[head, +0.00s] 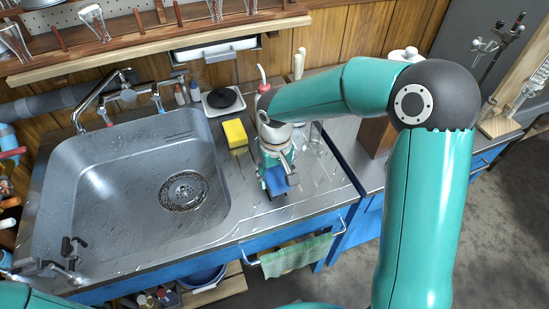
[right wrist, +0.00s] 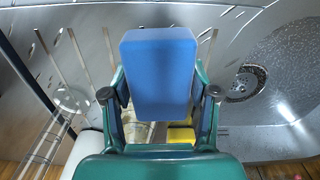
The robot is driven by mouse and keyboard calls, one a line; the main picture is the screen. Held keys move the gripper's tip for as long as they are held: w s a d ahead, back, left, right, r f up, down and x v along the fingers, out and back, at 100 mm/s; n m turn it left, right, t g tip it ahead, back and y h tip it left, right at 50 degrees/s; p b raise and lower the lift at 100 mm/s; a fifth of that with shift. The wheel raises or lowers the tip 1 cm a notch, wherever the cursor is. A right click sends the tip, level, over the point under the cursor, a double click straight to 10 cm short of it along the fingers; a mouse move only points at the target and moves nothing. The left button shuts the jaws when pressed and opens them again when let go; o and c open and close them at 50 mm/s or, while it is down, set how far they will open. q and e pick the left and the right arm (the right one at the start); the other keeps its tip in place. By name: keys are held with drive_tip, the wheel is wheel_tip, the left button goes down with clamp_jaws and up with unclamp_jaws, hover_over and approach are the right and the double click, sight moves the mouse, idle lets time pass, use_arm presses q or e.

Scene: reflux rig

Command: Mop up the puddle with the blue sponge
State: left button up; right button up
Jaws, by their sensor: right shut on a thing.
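The blue sponge (head: 275,181) is held in my right gripper (head: 279,183) over the steel drainboard to the right of the sink. In the right wrist view the blue sponge (right wrist: 158,75) sits between the two fingers of the right gripper (right wrist: 160,100), which are shut on it. I cannot tell whether the sponge touches the steel. No clear puddle outline shows; the drainboard (head: 325,195) has shiny streaks and grooves, and the arm hides part of it. What looks like my left gripper (head: 68,262) is at the lower left, over the sink's near edge; its jaw state is unclear.
A yellow sponge (head: 235,133) lies between the sink (head: 120,185) and my right gripper. A clear glass vessel (head: 314,142) stands just right of the gripper. A black-topped plate (head: 222,98) is behind, and a green towel (head: 297,256) hangs in front.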

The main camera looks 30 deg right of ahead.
wheel_tip(320, 180, up, 4)
drive_tip(key=shift+d+f+p, duration=0.1)
drive_tip(key=shift+p, duration=0.95)
wheel_tip(320, 180, up, 5)
drive_tip(key=p, duration=0.3)
drive_tip(key=shift+p, duration=0.4)
